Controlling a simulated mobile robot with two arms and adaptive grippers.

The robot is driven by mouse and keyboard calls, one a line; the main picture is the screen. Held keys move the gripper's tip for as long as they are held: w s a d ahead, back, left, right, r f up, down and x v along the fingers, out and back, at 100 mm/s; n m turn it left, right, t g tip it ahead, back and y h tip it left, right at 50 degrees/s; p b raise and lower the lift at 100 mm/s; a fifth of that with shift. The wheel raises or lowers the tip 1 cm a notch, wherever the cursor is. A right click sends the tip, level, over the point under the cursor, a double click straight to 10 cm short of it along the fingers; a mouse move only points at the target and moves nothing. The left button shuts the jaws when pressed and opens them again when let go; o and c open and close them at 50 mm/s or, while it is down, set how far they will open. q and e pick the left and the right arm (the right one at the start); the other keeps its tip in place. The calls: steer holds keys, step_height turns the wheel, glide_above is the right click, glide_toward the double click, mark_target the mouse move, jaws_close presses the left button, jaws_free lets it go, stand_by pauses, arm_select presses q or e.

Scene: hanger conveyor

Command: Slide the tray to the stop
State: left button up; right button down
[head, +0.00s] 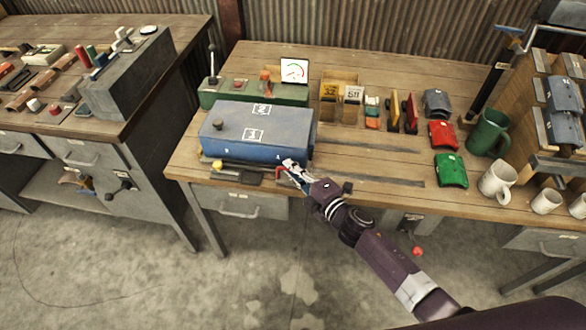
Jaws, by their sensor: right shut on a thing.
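The tray seems to be the wide blue box-like piece (255,133) on the left part of the wooden bench, with a dark knob and white markings on top. Two dark rails (372,146) run right from it along the bench top. My right gripper (288,170) is at the tray's front right corner, shut, with its fingers low against the front edge. The exact grip is too small to see. A small red piece shows beside the fingertips. I cannot make out a clear stop. My left gripper is not in view.
Red (442,134) and green (450,170) pieces, a green mug (488,133) and white mugs (497,180) stand to the right. The bench between the rails is clear.

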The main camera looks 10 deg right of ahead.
steer(key=c, duration=2.1)
jaws_free()
steer(key=shift+a, duration=0.4)
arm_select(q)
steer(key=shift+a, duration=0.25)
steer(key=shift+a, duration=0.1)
arm_select(e)
steer(key=shift+d, duration=0.1)
steer(key=shift+d, duration=0.15)
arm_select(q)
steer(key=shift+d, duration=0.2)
arm_select(e)
steer(key=v, duration=1.1)
steer(key=shift+s+d, duration=0.15)
steer(key=shift+s, duration=0.25)
